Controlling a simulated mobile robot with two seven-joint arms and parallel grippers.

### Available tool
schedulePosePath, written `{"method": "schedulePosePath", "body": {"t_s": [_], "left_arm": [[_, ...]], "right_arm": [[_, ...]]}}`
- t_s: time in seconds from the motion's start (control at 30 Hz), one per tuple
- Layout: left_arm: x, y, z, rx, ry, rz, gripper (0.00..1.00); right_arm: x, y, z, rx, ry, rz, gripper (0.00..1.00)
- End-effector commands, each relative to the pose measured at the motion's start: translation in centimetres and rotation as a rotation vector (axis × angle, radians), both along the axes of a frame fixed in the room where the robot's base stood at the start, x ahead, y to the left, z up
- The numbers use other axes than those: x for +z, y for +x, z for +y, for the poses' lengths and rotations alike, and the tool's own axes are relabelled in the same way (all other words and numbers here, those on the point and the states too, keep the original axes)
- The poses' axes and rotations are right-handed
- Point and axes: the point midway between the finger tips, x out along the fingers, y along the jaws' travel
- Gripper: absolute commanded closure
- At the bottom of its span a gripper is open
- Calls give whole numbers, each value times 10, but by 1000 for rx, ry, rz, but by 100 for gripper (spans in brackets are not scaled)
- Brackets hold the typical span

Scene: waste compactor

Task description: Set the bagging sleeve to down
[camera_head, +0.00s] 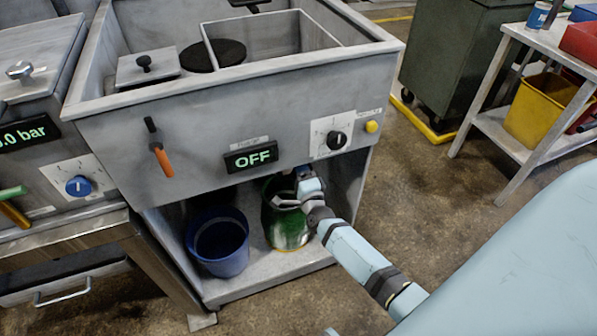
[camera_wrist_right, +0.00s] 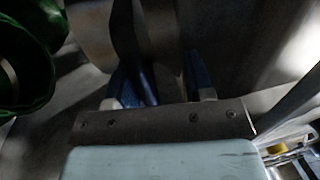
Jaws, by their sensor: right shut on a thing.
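My right arm reaches in from the lower right in the head view. Its gripper (camera_head: 302,180) is just under the front panel of the grey machine (camera_head: 200,130), above the green container (camera_head: 285,222). In the right wrist view my right gripper (camera_wrist_right: 160,78) has its blue fingers on either side of a dark grey piece (camera_wrist_right: 152,40) and is shut on it. I cannot tell clearly whether this piece is the bagging sleeve; the panel and arm hide most of it in the head view. My left gripper is not in view.
A blue bucket (camera_head: 218,242) stands beside the green container on the lower shelf. The panel carries an orange-handled lever (camera_head: 160,155), an OFF display (camera_head: 250,157), a black knob (camera_head: 337,140) and a yellow button (camera_head: 371,127).

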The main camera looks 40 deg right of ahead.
Motion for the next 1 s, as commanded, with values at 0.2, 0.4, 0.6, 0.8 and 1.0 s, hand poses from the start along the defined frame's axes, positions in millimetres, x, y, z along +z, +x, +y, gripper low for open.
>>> {"method": "schedulePosePath", "body": {"t_s": [0.2,0.4,0.6,0.8,1.0], "left_arm": [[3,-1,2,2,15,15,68],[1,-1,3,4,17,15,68],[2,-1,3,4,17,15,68],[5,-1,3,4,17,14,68],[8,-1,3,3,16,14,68]], "right_arm": [[21,1,-1,-2,-2,-8,59],[20,1,-1,-2,-2,-8,59],[20,0,-1,-2,-2,-8,59],[16,-13,3,-1,-2,-5,59],[13,-27,7,0,0,-2,59]]}}
